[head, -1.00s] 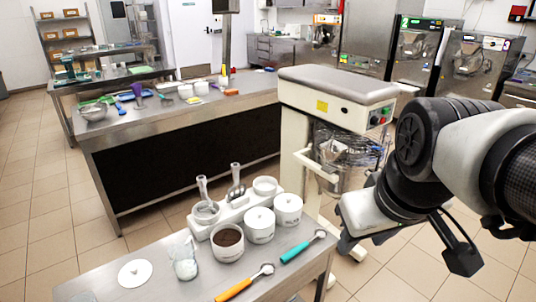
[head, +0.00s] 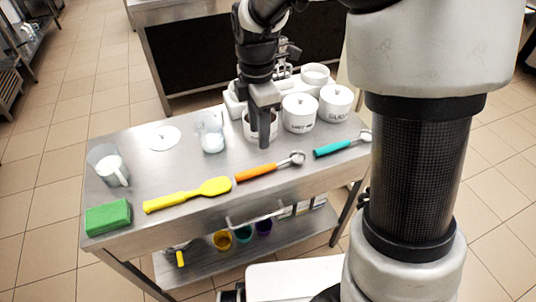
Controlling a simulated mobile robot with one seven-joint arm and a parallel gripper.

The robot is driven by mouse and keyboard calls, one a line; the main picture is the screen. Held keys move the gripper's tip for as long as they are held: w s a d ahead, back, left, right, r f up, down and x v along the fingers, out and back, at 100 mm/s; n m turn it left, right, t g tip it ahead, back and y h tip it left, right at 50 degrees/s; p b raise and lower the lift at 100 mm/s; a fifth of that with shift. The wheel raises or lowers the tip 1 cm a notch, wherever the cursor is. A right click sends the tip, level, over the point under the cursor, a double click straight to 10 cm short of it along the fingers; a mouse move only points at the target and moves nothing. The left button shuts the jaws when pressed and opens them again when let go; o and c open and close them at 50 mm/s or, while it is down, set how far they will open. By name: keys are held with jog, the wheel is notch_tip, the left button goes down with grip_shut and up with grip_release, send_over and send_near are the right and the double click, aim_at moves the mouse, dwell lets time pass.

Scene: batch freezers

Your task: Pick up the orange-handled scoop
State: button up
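The orange-handled scoop (head: 257,172) lies on the steel table near its front edge, in the head view. Its orange handle points left and its round metal bowl is at the right end. My gripper (head: 264,143) points down just above and behind the scoop's handle, apart from it as far as I can see. The fingers are seen nearly edge-on, so I cannot tell whether they are open or shut. My gripper hides part of a white pot behind it.
A yellow spatula (head: 188,195) lies left of the scoop and a teal-handled scoop (head: 337,147) lies right. White pots (head: 299,113) stand behind. A glass jug (head: 211,133), a measuring cup (head: 110,166) and a green sponge (head: 108,217) are on the left.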

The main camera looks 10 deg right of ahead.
aim_at(260, 167)
notch_tip(260, 167, down, 13)
jog(key=b, duration=0.3)
jog(key=shift+f, duration=0.1)
grip_shut()
